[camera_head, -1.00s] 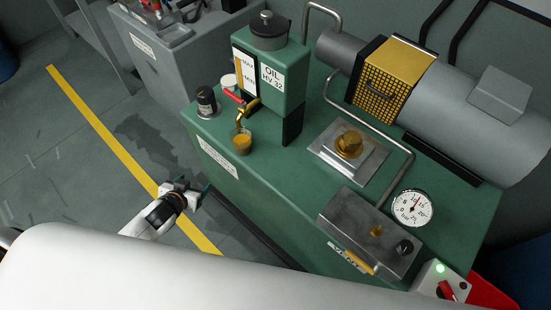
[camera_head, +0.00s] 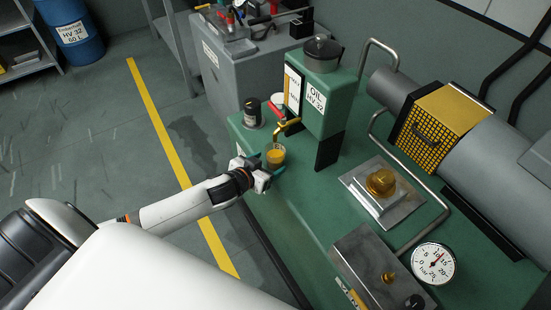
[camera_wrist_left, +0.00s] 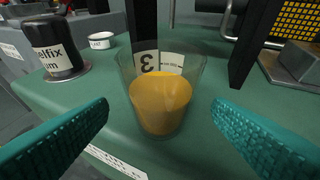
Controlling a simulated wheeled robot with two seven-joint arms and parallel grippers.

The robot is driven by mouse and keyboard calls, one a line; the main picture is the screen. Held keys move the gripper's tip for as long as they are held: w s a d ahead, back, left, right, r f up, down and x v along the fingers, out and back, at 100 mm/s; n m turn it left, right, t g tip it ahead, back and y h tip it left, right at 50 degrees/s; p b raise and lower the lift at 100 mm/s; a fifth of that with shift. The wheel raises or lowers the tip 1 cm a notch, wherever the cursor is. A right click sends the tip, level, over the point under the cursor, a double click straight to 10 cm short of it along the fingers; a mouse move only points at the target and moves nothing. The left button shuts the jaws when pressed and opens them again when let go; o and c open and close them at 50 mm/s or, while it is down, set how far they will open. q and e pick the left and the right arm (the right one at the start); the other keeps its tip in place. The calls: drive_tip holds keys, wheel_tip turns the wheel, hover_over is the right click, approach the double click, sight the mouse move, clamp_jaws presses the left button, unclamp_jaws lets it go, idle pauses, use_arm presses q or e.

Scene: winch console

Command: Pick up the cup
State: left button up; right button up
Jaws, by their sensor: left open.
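The cup (camera_head: 275,155) is a clear cup partly filled with amber liquid. It stands upright on the green console top, just below the brass spout of the oil tank. In the left wrist view the cup (camera_wrist_left: 161,95) is in the middle, with a label bearing a 3 behind or on it. My left gripper (camera_head: 268,170) is open at the console's edge, close in front of the cup. Its teal fingers (camera_wrist_left: 163,130) lie to either side of the cup's near side, apart from it. My right gripper is not in view.
The green oil tank (camera_head: 328,100) stands behind the cup. A dark bottle (camera_head: 252,112) stands to its left, with a small white tin (camera_wrist_left: 102,41) beyond. A metal plate with a brass cap (camera_head: 381,182) lies to the right. The console top (camera_head: 310,195) right of the cup is clear.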

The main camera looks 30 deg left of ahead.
sight(270, 162)
use_arm(q)
drive_tip(key=x, duration=0.4)
drive_tip(key=shift+w+d+f, duration=0.1)
drive_tip(key=shift+w, duration=0.25)
drive_tip(key=c, duration=1.1)
drive_tip(key=shift+c, duration=0.5)
